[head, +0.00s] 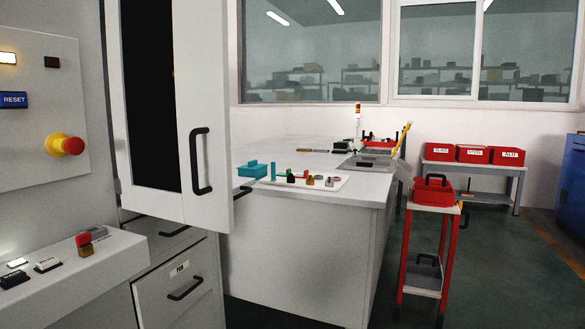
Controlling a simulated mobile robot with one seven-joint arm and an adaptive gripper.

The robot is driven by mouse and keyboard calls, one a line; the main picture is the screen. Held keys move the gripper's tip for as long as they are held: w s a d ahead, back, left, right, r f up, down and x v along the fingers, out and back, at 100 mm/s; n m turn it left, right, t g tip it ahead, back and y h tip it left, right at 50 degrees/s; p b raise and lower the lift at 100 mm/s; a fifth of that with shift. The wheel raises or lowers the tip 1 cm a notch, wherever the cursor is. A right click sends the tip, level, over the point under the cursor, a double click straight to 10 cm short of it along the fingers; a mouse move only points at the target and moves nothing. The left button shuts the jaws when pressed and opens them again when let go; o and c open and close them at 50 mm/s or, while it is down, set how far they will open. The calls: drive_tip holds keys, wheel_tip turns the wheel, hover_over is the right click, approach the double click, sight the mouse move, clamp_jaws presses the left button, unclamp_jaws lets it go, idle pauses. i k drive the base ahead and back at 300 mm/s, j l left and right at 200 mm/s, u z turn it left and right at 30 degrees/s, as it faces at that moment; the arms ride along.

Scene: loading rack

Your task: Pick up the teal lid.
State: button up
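The teal lid (253,169) appears to be the flat, blocky teal piece with a small raised handle. It rests on the white worktop (310,158), near its left front edge and just right of the open cabinet door. A thin upright teal piece (273,171) stands close to its right. Whether anything lies under the lid cannot be told from here. My gripper does not show in the head view.
The open white cabinet door (206,120) with its black handle stands close to the lid's left. A white tray (335,184) with several small coloured items lies right of the lid. A red cart (433,207) stands right of the bench, with open floor beyond.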

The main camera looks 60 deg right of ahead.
sight(254, 165)
drive_tip(key=z, duration=1.95)
drive_tip(key=i+z, duration=0.1)
drive_tip(key=z, duration=0.85)
drive_tip(key=i+z, duration=0.15)
drive_tip(key=z, duration=0.8)
drive_tip(key=i+j+z, duration=0.1)
drive_tip(key=z, duration=0.35)
drive_tip(key=j+z, duration=0.2)
drive_tip(key=z, duration=0.25)
drive_tip(key=i+j+z, duration=0.1)
drive_tip(key=j+z, duration=0.15)
drive_tip(key=z, duration=0.25)
drive_tip(key=i+j+u, duration=0.15)
drive_tip(key=j, duration=1.05)
drive_tip(key=j+u, duration=0.2)
drive_tip(key=u, duration=0.25)
drive_tip(key=j+u, duration=0.25)
drive_tip(key=u, duration=0.2)
drive_tip(key=j+u, duration=0.2)
drive_tip(key=u, duration=0.65)
drive_tip(key=j+u, duration=0.1)
drive_tip(key=u, duration=0.7)
drive_tip(key=i+u, duration=0.1)
drive_tip(key=u, duration=0.3)
